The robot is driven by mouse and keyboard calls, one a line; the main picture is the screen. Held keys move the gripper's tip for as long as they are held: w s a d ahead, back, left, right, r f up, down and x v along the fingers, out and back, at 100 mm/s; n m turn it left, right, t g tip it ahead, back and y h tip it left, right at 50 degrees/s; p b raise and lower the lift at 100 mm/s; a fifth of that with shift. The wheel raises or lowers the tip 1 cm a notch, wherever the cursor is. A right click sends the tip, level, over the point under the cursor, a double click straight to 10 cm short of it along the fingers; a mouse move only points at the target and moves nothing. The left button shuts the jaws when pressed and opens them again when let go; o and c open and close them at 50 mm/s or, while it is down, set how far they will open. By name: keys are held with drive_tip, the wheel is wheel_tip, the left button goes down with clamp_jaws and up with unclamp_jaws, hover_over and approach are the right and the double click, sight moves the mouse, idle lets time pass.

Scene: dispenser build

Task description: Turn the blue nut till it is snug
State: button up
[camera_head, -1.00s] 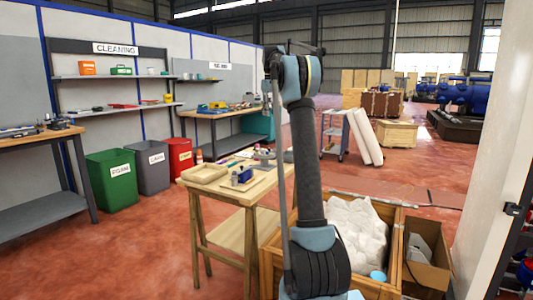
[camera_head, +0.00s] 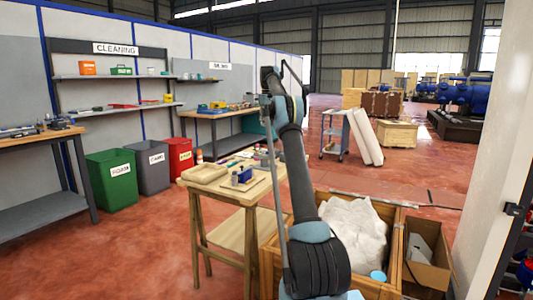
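A small wooden work table (camera_head: 225,197) stands left of my arm. A small dark blue block-like item (camera_head: 245,175) sits on its top; I cannot tell whether it belongs to the blue nut. The blue nut itself cannot be made out. My arm rises from the bottom of the picture and bends at its upper end, to the right of the table top. My gripper cannot be made out, so its distance from the nut does not show.
A wooden crate with white wrapping (camera_head: 355,232) stands right of the table, with an open cardboard box (camera_head: 427,262) beside it. Green (camera_head: 112,180), grey (camera_head: 152,166) and red (camera_head: 180,156) bins line the left wall. Red floor between bins and table is free.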

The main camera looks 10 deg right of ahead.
sight(267, 153)
wheel_tip(267, 153, down, 17)
drive_tip(key=shift+r, duration=0.2)
idle(0.5)
clamp_jaws()
drive_tip(key=shift+a, duration=0.1)
